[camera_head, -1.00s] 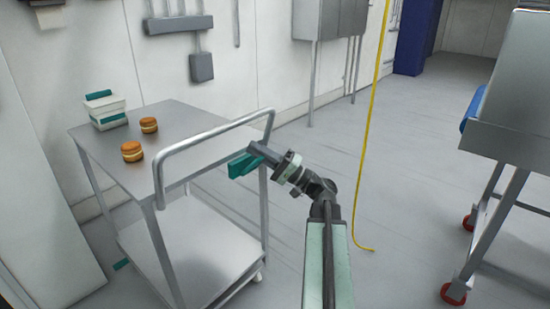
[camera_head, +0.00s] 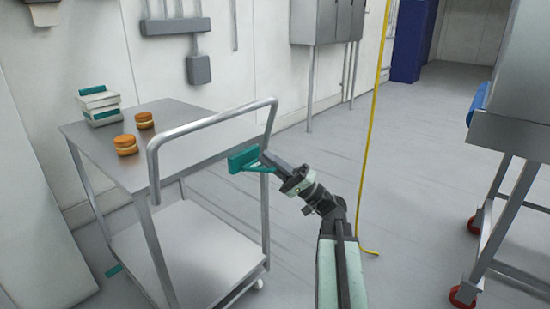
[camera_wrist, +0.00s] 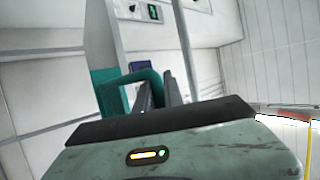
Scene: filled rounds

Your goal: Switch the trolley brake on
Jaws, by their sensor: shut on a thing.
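The steel trolley (camera_head: 185,219) stands at left, with a raised push handle (camera_head: 214,124). A teal handle (camera_head: 243,160), likely the brake lever, shows beside its right front post; in the wrist view it is a bent teal bar (camera_wrist: 146,76) joined to a flat teal plate (camera_wrist: 108,92). My gripper (camera_head: 266,158) is shut on this teal handle, just right of the post. The dark fingers (camera_wrist: 158,94) meet the bar's end in the wrist view. The exact grip and the mount are partly hidden. A small teal piece (camera_head: 113,271) shows low at the trolley's left side.
A yellow hose (camera_head: 368,150) hangs right of my arm. A steel unit on red casters (camera_head: 463,297) stands at right.

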